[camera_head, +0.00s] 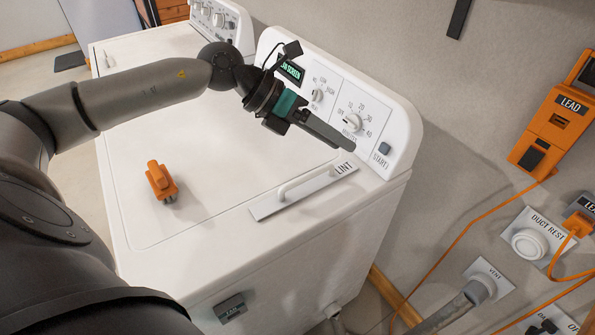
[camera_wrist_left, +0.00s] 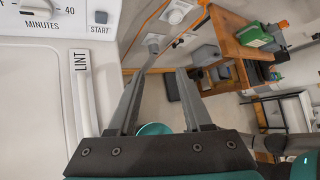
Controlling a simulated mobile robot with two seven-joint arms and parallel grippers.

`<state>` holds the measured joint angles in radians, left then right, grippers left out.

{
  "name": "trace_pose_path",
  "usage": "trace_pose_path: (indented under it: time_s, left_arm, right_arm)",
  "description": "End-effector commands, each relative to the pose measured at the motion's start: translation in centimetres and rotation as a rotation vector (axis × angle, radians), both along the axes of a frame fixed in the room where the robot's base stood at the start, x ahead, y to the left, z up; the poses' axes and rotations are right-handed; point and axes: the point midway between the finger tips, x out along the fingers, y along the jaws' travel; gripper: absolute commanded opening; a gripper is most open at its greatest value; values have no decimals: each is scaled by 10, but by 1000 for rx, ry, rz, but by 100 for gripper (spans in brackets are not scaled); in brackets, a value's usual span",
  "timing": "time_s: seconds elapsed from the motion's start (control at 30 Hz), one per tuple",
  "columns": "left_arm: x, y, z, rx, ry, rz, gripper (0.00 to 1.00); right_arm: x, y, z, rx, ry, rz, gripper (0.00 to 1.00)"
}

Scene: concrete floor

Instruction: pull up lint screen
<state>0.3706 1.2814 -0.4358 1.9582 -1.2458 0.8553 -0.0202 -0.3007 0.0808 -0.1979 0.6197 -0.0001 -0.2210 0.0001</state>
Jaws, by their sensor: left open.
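The lint screen (camera_head: 264,211) is a flat white strip with a raised bar handle and the label LINT. It lies flush in the top of the white dryer (camera_head: 140,228), near the edge below the control panel. In the left wrist view the lint screen (camera_wrist_left: 82,66) shows at the left, beside the fingers. My left gripper (camera_head: 346,143) is open and empty, above the dryer top, in front of the START button and apart from the handle. In the left wrist view the gripper's (camera_wrist_left: 169,58) fingers are spread with nothing between them. My right gripper is not in view.
The control panel (camera_head: 395,115) with dials rises behind. Right of the dryer are an orange LEAD box (camera_head: 557,125), a duct rest (camera_head: 529,244), orange cables and a grey vent hose (camera_head: 445,312).

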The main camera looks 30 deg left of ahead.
Motion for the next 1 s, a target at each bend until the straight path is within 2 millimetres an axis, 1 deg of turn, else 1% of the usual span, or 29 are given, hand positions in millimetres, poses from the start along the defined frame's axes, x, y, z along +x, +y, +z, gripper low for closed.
trace_pose_path:
  time_s: [0.03, 0.1, 0.13, 0.2, 0.3, 0.33, 0.43, 0.57, 1.0]
  left_arm:
    - [-2, 27, -3, 117, 18, -7, 50]
    - [-9, 60, -7, 251, 57, -12, 50]
    - [-11, 72, -8, 299, 73, -12, 50]
    - [-17, 97, -8, 390, 105, -7, 50]
    - [-24, 120, -7, 470, 142, 0, 50]
    - [-26, 124, -7, 484, 148, 2, 50]
    - [-27, 130, -11, 505, 163, 3, 50]
    - [-23, 124, -26, 503, 163, 1, 50]
    - [4, 94, -110, 500, 163, 2, 50]
  right_arm:
    - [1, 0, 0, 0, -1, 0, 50]
    - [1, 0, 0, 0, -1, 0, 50]
    - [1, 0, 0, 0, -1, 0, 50]
    - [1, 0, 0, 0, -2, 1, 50]
    - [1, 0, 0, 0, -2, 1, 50]
    - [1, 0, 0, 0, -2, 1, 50]
    - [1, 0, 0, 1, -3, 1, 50]
    - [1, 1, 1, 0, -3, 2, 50]
    - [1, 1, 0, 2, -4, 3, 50]
